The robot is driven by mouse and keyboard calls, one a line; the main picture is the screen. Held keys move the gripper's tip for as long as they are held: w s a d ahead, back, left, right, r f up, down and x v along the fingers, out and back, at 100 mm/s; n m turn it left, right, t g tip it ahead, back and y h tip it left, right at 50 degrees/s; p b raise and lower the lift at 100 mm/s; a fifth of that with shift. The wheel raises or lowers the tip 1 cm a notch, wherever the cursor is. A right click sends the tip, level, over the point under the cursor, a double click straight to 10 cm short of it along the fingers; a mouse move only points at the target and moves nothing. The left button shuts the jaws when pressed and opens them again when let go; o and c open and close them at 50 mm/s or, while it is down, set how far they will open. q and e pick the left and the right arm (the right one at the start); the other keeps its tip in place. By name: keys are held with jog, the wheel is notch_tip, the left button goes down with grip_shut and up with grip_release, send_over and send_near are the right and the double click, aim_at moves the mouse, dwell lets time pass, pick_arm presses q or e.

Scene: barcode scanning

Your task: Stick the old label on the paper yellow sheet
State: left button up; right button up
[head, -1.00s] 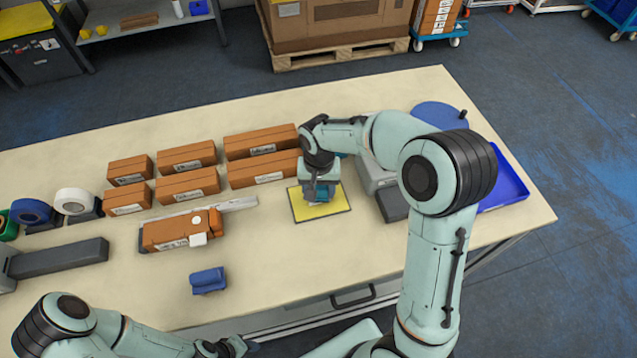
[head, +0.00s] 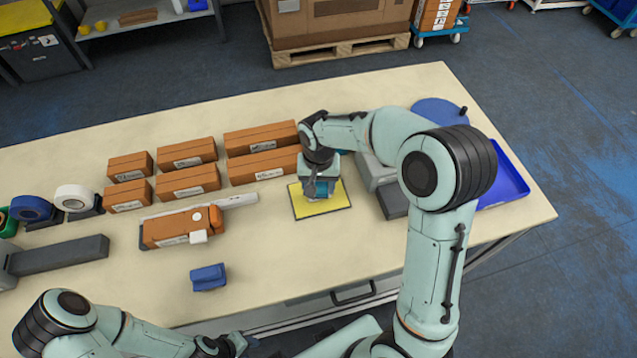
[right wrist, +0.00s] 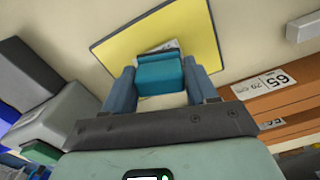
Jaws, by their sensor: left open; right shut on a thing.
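The yellow sheet (head: 322,211) lies flat on the table, right of the brown boxes. My right gripper (head: 321,191) is low over its middle, pointing down. My left gripper (head: 228,345) is open and empty at the table's front edge.
Several brown labelled boxes (head: 262,164) stand left of the sheet. Grey equipment (head: 393,203) and a blue tray (head: 505,180) are to the right.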

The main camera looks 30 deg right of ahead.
aim_at(318, 184)
pick_arm(q)
jog(key=shift+s+f+b, duration=0.3)
jog(key=shift+s+f, duration=0.05)
jog(key=shift+f, duration=0.05)
pick_arm(e)
jog(key=shift+s+f, duration=0.1)
jog(key=shift+f, duration=0.5)
dwell(0.8)
jog(key=shift+r, duration=0.1)
jog(key=shift+r+p, duration=0.75)
jog(key=shift+r, duration=0.9)
jog(key=shift+r+p, duration=0.8)
jog(key=shift+r, duration=1.1)
pick_arm(q)
jog(key=w+r, duration=0.4)
pick_arm(e)
jog(key=shift+f, duration=0.1)
